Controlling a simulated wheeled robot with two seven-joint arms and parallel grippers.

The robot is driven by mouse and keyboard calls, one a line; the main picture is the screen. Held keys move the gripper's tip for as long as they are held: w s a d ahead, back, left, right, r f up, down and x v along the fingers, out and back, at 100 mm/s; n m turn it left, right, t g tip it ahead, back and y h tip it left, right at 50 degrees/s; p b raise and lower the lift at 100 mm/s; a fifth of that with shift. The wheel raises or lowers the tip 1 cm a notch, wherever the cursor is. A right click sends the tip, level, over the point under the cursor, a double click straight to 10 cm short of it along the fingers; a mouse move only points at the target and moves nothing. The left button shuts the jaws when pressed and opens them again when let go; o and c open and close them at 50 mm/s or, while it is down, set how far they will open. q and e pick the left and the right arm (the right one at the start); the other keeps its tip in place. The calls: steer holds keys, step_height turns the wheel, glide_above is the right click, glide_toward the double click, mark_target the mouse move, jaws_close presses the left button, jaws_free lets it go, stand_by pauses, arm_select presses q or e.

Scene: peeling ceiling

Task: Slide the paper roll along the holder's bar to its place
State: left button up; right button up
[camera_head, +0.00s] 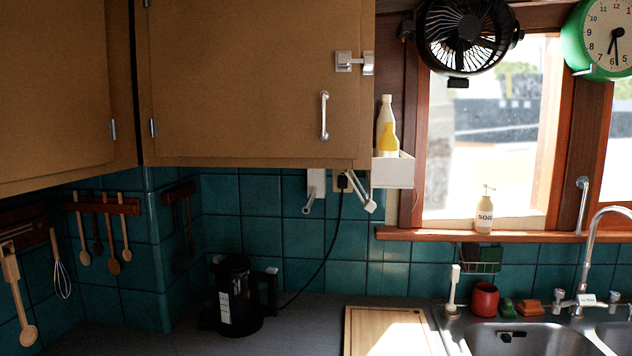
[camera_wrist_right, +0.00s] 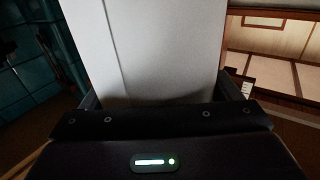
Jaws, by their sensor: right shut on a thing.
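The white paper roll (camera_wrist_right: 150,50) fills the middle of the right wrist view, with a lengthwise edge line on its left side. My right gripper (camera_wrist_right: 160,98) has a finger on each side of the roll and is shut on it. A white wall fitting (camera_head: 316,183) with a short bar sticking out hangs under the cabinet in the head view; it looks like the holder, but I cannot be sure. The roll and both grippers are outside the head view. Whether the roll is on the bar cannot be told.
The wall cabinet (camera_head: 245,80) overhangs the tiled wall. Below are a black kettle (camera_head: 238,300) with a cord, a cutting board (camera_head: 385,332) and the sink (camera_head: 530,340). A white shelf box (camera_head: 393,172) with bottles sits beside the window.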

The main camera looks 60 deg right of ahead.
steer(key=shift+r+p, duration=2.05)
steer(key=shift+r, duration=0.35)
